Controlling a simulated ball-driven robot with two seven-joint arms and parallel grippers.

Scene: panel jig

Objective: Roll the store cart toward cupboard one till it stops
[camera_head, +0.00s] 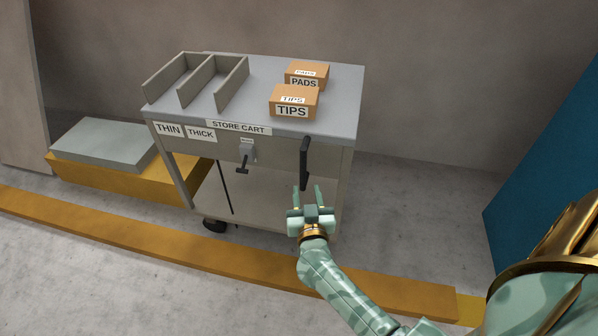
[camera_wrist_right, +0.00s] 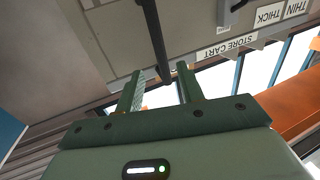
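The store cart (camera_head: 268,163) is a grey cart with a flat top and a "STORE CART" label on its front. A black vertical handle (camera_head: 304,162) is on the right of its front, and it also shows in the right wrist view (camera_wrist_right: 153,40). My right gripper (camera_head: 308,193) is open and points up at the lower end of this handle. In the right wrist view the handle's end is near the gap between the fingertips; I cannot tell whether they touch. No cupboard labelled one can be made out. My left gripper is not in view.
PADS (camera_head: 304,82) and TIPS (camera_head: 291,111) boxes and an open divider rack (camera_head: 213,87) stand on the cart. A small lever (camera_head: 245,157) is on its front. A yellow floor rail (camera_head: 200,256) runs before it. A yellow block with a grey slab (camera_head: 103,144) is left; a blue panel (camera_head: 550,180) is right.

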